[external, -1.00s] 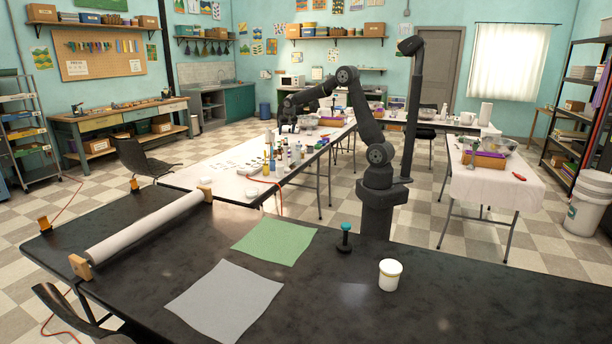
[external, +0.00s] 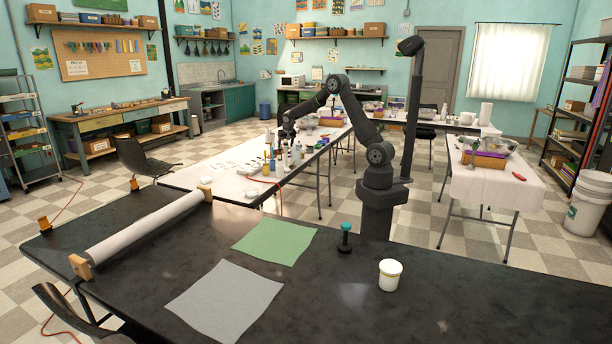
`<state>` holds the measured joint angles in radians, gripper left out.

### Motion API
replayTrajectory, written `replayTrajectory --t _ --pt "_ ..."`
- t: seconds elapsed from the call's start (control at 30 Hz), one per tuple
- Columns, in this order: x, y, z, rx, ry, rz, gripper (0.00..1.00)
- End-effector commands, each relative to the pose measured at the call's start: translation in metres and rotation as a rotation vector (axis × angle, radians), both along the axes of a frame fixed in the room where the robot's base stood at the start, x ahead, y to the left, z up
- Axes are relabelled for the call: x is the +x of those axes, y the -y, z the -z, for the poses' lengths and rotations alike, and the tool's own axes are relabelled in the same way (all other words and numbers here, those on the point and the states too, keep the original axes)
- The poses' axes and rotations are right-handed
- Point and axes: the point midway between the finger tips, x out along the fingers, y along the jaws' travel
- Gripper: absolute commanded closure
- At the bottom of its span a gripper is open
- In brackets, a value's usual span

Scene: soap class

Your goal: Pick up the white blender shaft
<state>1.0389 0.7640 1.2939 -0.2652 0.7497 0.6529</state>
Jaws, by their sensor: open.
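My gripper (external: 286,133) hangs pointing down over the long white table (external: 215,165), close to a cluster of bottles. It is open; its fingers are small and dark at this distance. No object can be made out between them. Several white, yellow, blue and dark bottles (external: 280,160) stand close together beneath and in front of it. I cannot pick out the white blender shaft for certain among these small things; my gripper and the bottles may hide part of it.
A dark post (external: 413,110) rises behind my arm.

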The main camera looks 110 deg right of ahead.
Motion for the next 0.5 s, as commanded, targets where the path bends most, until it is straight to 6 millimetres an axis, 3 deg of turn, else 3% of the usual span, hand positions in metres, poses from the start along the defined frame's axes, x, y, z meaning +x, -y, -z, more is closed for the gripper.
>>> replayTrajectory --t 0.07,0.4,0.5 --pt "0.0000 -0.0002 -0.0002 0.000 0.000 0.000 0.32" --pt "0.0001 -0.0005 -0.0002 0.001 0.000 0.000 0.97" --pt "0.0002 -0.0003 -0.0009 0.000 0.000 0.000 1.00"
